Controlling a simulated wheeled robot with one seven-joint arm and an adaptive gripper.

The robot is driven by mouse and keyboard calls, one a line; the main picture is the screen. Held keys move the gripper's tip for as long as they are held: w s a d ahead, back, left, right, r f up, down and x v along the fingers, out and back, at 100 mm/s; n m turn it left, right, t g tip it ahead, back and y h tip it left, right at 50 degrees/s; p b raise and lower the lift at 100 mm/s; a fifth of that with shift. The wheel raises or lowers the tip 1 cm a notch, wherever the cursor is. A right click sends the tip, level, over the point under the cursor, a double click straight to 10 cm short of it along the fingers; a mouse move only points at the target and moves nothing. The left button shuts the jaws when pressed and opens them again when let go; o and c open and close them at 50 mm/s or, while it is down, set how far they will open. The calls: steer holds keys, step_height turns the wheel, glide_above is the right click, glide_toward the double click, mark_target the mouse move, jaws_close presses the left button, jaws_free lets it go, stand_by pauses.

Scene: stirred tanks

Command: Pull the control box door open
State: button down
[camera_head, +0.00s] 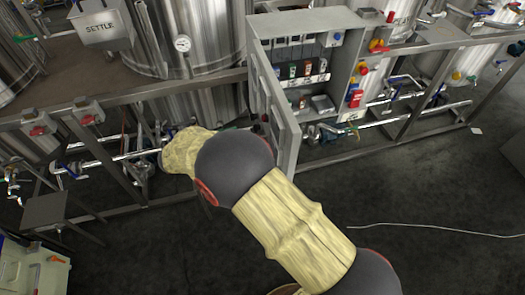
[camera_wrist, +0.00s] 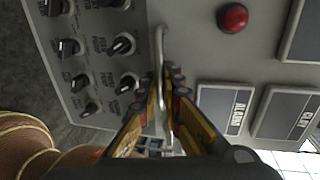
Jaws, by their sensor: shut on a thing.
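The grey control box (camera_head: 345,55) stands on the metal frame. Its door (camera_head: 287,125) is swung well out to the left, showing rows of breakers and terminals inside. In the wrist view the door's outer face (camera_wrist: 195,45) fills much of the picture. A slim metal handle (camera_wrist: 159,50) on it runs between the fingers of my gripper (camera_wrist: 171,80), which is shut on the handle. In the head view my arm hides the gripper and the handle.
The door face carries several black knobs (camera_wrist: 68,47), a red button (camera_wrist: 232,17) and an ALARM plate (camera_wrist: 226,109). Steel tanks (camera_head: 200,40) and pipes (camera_head: 120,158) stand behind the frame. A white hose (camera_head: 440,227) lies on the dark floor, which is mostly clear at right.

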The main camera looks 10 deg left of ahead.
steer(key=c, duration=2.3)
jaws_free()
steer(key=shift+f, duration=0.1)
steer(key=v, duration=1.2)
steer(key=shift+a, duration=0.1)
